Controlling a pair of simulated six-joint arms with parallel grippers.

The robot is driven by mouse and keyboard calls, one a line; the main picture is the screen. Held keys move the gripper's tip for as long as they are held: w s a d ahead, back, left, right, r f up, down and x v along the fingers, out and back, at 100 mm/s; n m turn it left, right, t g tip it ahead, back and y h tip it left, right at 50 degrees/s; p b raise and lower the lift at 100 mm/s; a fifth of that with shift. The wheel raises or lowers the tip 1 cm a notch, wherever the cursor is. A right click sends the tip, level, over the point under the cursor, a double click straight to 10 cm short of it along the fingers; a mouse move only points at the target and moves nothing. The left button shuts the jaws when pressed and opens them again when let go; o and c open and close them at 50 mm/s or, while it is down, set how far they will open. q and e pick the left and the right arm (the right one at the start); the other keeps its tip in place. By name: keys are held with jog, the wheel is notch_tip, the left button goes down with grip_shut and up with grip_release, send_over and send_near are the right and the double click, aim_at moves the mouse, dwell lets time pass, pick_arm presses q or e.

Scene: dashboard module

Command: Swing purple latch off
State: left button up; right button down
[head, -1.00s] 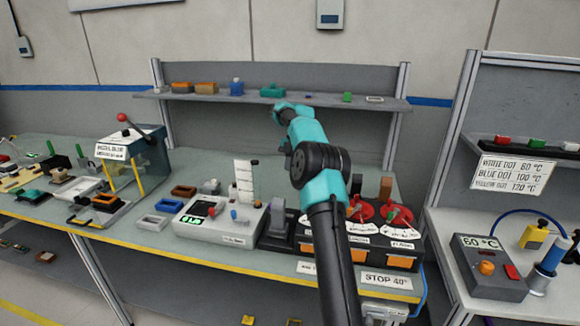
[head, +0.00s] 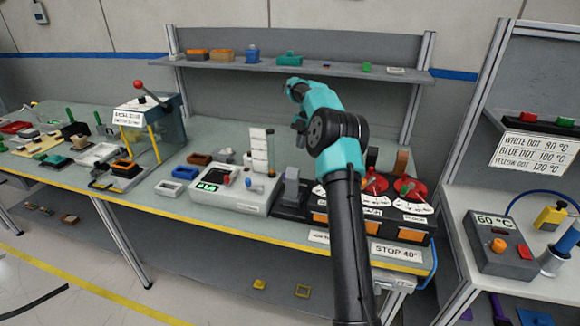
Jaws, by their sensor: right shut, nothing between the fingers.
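No purple latch can be made out for certain. A purple piece (head: 499,308) shows at the lower right, beneath the right-hand table and cut by the picture's bottom edge; I cannot tell whether it is the latch. My right arm reaches up from the bottom over the main bench. Its gripper (head: 299,124) is small and partly hidden by my own wrist; it is shut and empty, in front of the back panel and above the bench devices. My left gripper is out of view.
The dial unit (head: 405,232) stands partly behind my right arm. A white device (head: 222,188) stands left of it. A shelf (head: 225,66) carries small coloured blocks. At right, the table holds a 60 °C box (head: 492,243). Yellow pieces (head: 259,284) lie low under the bench.

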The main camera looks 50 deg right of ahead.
jog(key=x, duration=0.7)
jog(key=a, duration=0.2)
jog(key=shift+s+a+f, duration=0.1)
jog(key=shift+a, duration=0.95)
jog(key=shift+a, duration=0.1)
jog(key=shift+a+n, duration=0.5)
jog(key=shift+n, duration=0.1)
jog(key=shift+s+a+f+g, duration=0.1)
jog(key=shift+a+g, duration=0.05)
jog(key=shift+g, duration=0.15)
jog(key=shift+f, duration=0.1)
